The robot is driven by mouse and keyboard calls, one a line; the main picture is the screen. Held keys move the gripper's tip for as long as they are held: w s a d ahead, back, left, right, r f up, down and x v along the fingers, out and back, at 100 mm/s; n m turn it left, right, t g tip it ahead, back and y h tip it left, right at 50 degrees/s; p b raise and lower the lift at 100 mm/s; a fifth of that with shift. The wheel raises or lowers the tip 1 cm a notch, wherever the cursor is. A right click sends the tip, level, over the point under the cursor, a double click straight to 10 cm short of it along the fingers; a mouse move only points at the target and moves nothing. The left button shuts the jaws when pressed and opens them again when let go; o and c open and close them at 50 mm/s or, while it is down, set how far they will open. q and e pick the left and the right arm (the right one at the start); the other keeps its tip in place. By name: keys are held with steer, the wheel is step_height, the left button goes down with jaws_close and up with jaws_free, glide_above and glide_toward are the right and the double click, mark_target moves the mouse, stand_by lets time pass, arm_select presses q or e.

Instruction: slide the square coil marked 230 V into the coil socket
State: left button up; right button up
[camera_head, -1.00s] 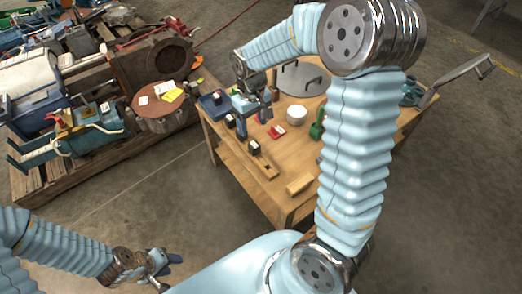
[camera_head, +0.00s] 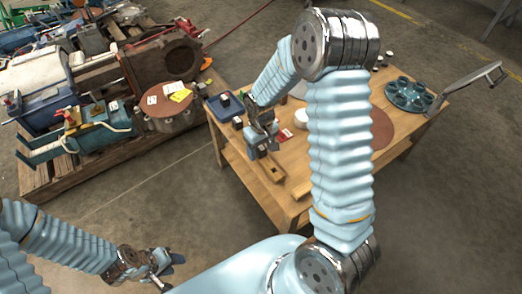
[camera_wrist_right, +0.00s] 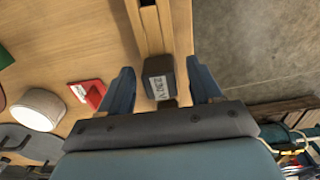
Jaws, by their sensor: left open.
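A small dark square block with a pale label (camera_wrist_right: 158,78) sits on a wooden rail in the right wrist view. The label's print is too blurred to read surely, so I cannot confirm 230 V. My right gripper (camera_head: 262,148) is at the rail; in the right wrist view its open fingers (camera_wrist_right: 163,92) stand either side of the block, with gaps. Another dark block (camera_head: 237,122) stands at the rail's far end. A blue base (camera_head: 216,104) with a dark piece on it lies behind; I cannot tell whether it is the coil socket. My left gripper (camera_head: 164,266) is open and empty, away from the table.
The wooden table (camera_head: 290,207) also holds a white round piece (camera_wrist_right: 38,108), a red piece (camera_wrist_right: 88,93), a brown disc (camera_head: 382,128) and a teal round holder (camera_head: 409,95). A loaded pallet (camera_head: 70,182) stands at left. Bare floor separates them.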

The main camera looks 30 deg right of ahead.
steer(key=c, duration=1)
steer(key=shift+c, duration=0.3)
steer(key=shift+r, duration=0.15)
